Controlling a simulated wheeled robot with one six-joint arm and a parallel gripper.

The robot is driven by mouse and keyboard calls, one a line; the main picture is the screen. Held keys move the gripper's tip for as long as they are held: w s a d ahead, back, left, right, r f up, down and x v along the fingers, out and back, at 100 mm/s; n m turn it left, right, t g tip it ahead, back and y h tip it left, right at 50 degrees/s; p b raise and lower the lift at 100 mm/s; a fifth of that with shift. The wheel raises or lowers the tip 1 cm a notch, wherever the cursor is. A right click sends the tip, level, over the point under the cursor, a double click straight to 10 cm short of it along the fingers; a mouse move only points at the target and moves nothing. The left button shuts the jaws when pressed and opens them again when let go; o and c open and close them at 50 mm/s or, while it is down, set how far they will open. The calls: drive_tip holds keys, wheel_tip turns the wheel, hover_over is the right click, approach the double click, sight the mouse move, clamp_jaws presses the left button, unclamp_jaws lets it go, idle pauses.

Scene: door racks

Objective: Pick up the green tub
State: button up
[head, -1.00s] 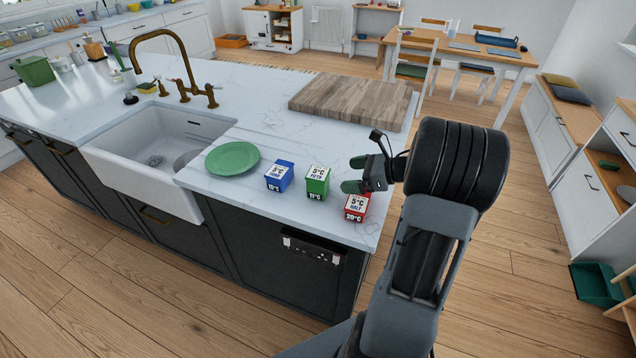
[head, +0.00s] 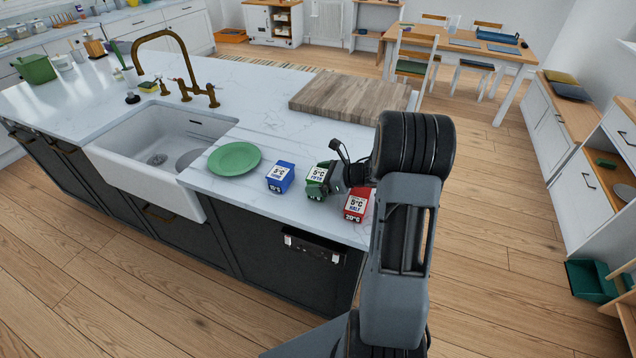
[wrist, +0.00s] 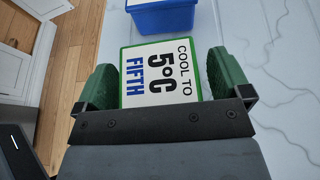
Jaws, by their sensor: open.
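The green tub (head: 319,175) stands on the white countertop between the blue tub (head: 280,177) and the red tub (head: 356,204). Its white lid reads "COOL TO 5°C FIFTH" in the wrist view (wrist: 160,72). My gripper (wrist: 164,82) is open, with one green-padded finger on each side of the green tub. The wrist view shows the lid between the fingers, with narrow gaps at both sides. Whether the fingers reach below the lid is hard to tell.
The blue tub is close by on the left, the red tub close by on the right near the counter's edge. A green plate (head: 234,159) lies further left beside the sink (head: 150,160). A wooden board (head: 350,97) lies behind.

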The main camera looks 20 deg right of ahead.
drive_tip(key=shift+c, duration=0.2)
drive_tip(key=c, duration=1.1)
drive_tip(key=shift+c, duration=0.2)
